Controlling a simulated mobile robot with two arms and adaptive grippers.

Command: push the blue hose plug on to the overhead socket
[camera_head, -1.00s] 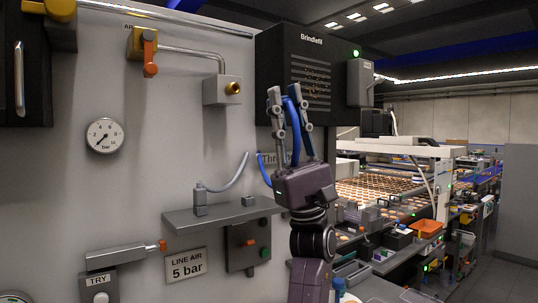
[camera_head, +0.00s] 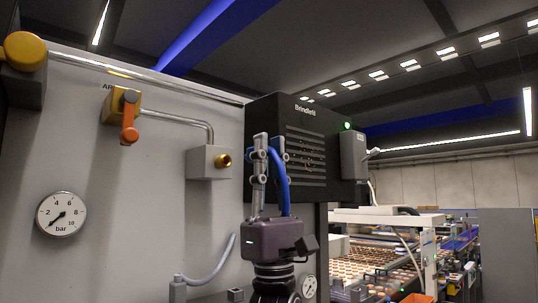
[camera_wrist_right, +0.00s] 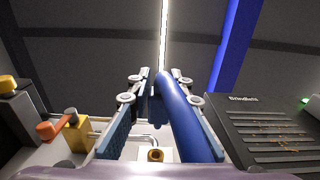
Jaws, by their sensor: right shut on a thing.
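My right gripper (camera_head: 268,146) points upward and is shut on the blue hose plug, with the blue hose (camera_head: 283,185) curving down beside the fingers. In the right wrist view the hose (camera_wrist_right: 188,125) runs up to the fingertips (camera_wrist_right: 157,82), which cover most of the plug. The overhead socket is a brass fitting (camera_head: 224,161) on a grey box (camera_head: 201,163) on the wall. In the head view it is left of the fingertips and slightly lower, apart from the plug. The brass fitting also shows low between the fingers in the wrist view (camera_wrist_right: 156,155). My left gripper is not in view.
The black Brindlefil cabinet (camera_head: 291,112) is behind and right of the gripper. A metal pipe (camera_head: 180,117) joins the grey box to a yellow valve with an orange handle (camera_head: 129,122). A pressure gauge (camera_head: 61,214) is at left.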

